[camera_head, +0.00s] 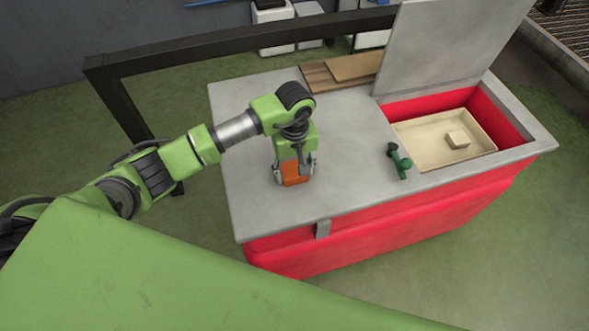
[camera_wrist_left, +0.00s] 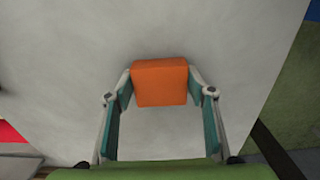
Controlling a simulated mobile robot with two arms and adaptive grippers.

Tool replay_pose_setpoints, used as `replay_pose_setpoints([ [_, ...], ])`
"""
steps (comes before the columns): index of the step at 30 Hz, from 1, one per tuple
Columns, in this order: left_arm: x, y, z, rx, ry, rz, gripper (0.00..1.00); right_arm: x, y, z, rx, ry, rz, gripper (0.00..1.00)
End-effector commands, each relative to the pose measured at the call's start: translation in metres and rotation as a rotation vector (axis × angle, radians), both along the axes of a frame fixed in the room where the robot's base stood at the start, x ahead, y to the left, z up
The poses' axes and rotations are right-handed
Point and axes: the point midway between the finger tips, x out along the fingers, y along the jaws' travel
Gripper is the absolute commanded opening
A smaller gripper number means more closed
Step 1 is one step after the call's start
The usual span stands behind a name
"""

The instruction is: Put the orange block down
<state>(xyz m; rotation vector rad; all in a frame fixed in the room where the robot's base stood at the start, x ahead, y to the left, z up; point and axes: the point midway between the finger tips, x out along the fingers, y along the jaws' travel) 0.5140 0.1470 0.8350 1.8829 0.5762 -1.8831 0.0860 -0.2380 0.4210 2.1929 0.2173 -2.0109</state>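The orange block (camera_head: 295,173) is at the front middle of the grey counter top, between the fingers of my left gripper (camera_head: 294,170). The gripper points down, and its fingers stand on both sides of the block. In the left wrist view, the orange block (camera_wrist_left: 160,83) sits between the fingertips of the left gripper (camera_wrist_left: 160,88), with both pads appearing to touch its sides. The block is at or just above the counter; I cannot tell whether it touches. My right gripper is not in view.
The grey counter top (camera_head: 345,150) has free room around the block. An open red-walled bin (camera_head: 513,125) holds a cream tray (camera_head: 415,131) with a pale block (camera_head: 458,139). Brown boards (camera_head: 345,70) lie at the back.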

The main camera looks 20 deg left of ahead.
Motion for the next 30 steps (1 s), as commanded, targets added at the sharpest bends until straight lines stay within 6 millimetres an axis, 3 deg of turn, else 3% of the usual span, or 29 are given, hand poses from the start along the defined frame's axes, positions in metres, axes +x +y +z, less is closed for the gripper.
replay_pose_setpoints([
  [15,0.001,0.0,0.007,0.0,-0.002,-0.001,0.65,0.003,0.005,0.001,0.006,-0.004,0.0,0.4],
  [30,0.001,0.0,0.104,0.001,-0.005,0.0,0.65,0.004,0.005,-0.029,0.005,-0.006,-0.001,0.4],
])
